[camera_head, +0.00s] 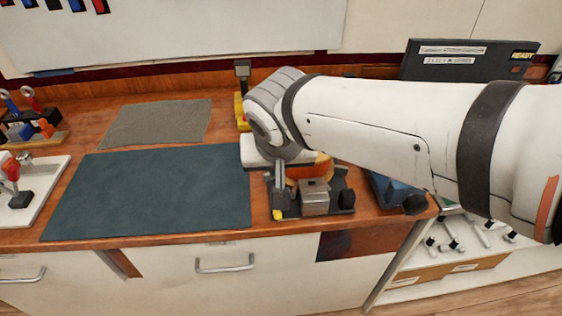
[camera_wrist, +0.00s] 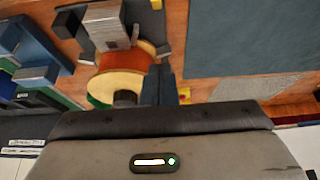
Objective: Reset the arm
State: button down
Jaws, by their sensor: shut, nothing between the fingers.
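My arm reaches in from the right in the head view, with its wrist over the bench just right of the dark mat. My gripper (camera_wrist: 165,86) shows in the wrist view as dark narrow fingers that look closed together with nothing between them. They are beside an orange and tan spool (camera_wrist: 120,83), which stands on a dark base with a grey block (camera_wrist: 105,28). I cannot tell whether the fingers touch the spool. In the head view the wrist partly covers the spool, and the grey block (camera_head: 315,197) shows in front of it.
A dark blue-green mat (camera_head: 150,190) and a grey cloth (camera_head: 157,123) lie clear on the left. A white board with a red lever (camera_head: 12,172) stands at far left. A blue object (camera_head: 398,190) is right of the spool; a black case (camera_head: 468,62) is behind my arm.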

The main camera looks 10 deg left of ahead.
jog(key=shift+s+d+r, duration=0.1)
jog(key=shift+s+r, duration=0.2)
jog(key=shift+r, duration=0.2)
jog(key=s+d+f+m+g+p, duration=0.1)
jog(key=s+d+f, duration=0.1)
jog(key=d, duration=1)
jog(key=s+d+f+m+g+h+p, duration=0.1)
jog(key=d+f+m, duration=0.1)
jog(key=d, duration=1)
jog(key=shift+s+d+f+m+h+p, duration=0.2)
jog(key=shift+s+f+m+h+p, duration=0.1)
jog(key=shift+s+f, duration=0.15)
